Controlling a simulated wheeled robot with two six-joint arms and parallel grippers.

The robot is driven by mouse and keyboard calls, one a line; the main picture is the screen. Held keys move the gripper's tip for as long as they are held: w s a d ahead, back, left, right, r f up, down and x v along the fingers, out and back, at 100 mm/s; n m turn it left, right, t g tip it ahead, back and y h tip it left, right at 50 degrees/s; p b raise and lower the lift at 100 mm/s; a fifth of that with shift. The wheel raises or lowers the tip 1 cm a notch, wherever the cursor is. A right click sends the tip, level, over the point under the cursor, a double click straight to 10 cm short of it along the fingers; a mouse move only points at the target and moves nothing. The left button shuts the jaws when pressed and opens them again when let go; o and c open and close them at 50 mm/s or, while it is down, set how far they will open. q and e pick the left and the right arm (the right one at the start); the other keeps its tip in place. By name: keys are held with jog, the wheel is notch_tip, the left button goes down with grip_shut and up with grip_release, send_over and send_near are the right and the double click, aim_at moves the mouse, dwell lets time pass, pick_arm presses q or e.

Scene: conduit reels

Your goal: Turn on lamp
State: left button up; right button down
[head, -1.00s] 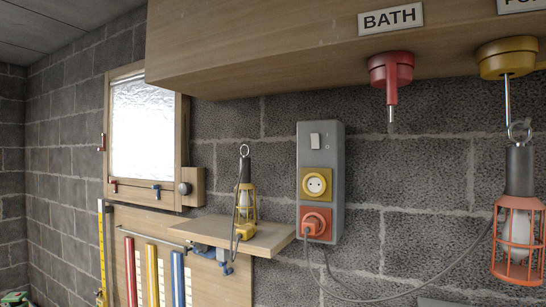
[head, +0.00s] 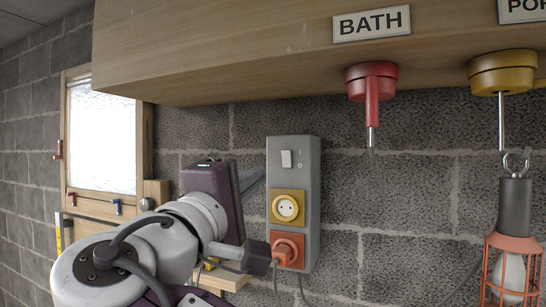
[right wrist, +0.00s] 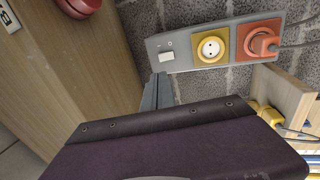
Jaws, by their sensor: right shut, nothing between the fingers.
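A grey wall box (head: 309,205) carries a white rocker switch (head: 287,159) at its top, a yellow socket (head: 288,207) and an orange socket (head: 283,249) with a plug in it. The switch also shows in the right wrist view (right wrist: 167,57). An orange caged lamp (head: 513,262) hangs at the right; its bulb looks pale, with no clear glow. A yellow caged lamp (right wrist: 266,114) is mostly hidden behind my right arm in the head view. My right gripper (head: 258,178) is shut and empty, its tips just left of the box near switch height. My left gripper is out of view.
A wooden cabinet (head: 240,50) overhangs the box, with a red holder (head: 371,84) and a yellow holder (head: 502,76) below it. A wooden shelf (right wrist: 280,92) lies close to my right gripper. A window (head: 101,140) is at the left.

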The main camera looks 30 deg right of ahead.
aim_at(286, 153)
jog(key=p+x, duration=0.7)
jog(key=x, duration=0.6)
jog(key=shift+w+r, duration=0.1)
jog(key=shift+w, duration=0.2)
jog(key=shift+w+d, duration=0.25)
jog(key=shift+d, duration=0.1)
